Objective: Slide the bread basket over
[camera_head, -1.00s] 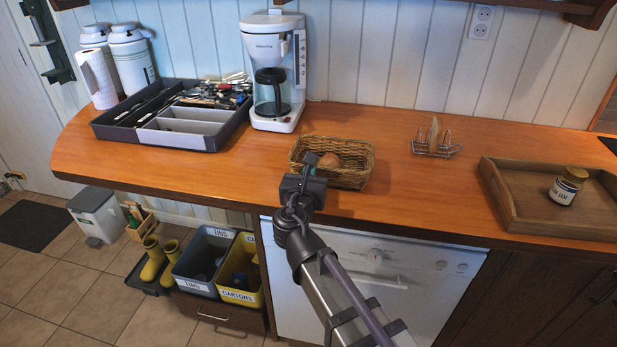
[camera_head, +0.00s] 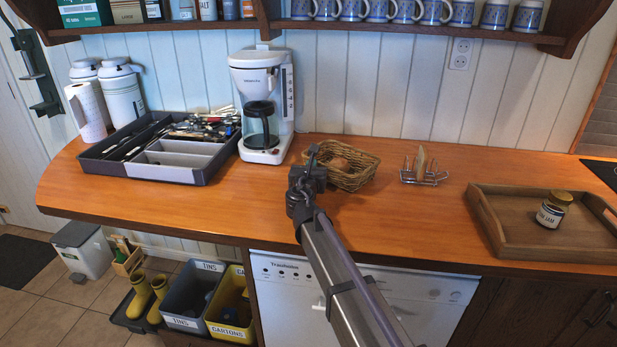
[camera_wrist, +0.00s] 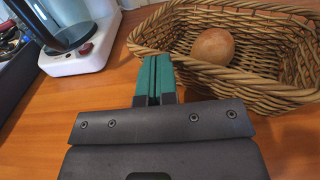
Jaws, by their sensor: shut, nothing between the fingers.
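The wicker bread basket (camera_head: 358,181) stands on the wooden counter between the coffee maker and the toast rack, turned at an angle. A brown roll or loaf (camera_head: 338,164) lies in it. The basket (camera_wrist: 262,85) and the roll (camera_wrist: 213,46) also show in the wrist view. My gripper (camera_head: 312,154) is at the left side of the basket, low by the counter. In the wrist view its green fingertips (camera_wrist: 154,72) are together and empty, beside the basket's near left wall. I cannot tell for sure whether they touch the wicker.
The coffee maker (camera_head: 262,100) stands left of the basket, with the grey utensil tray (camera_head: 172,172) beyond it. The wire toast rack (camera_head: 433,180) is close on the right. Further right is a wooden tray (camera_head: 500,240) with a jam jar (camera_head: 553,210). The counter's front strip is clear.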

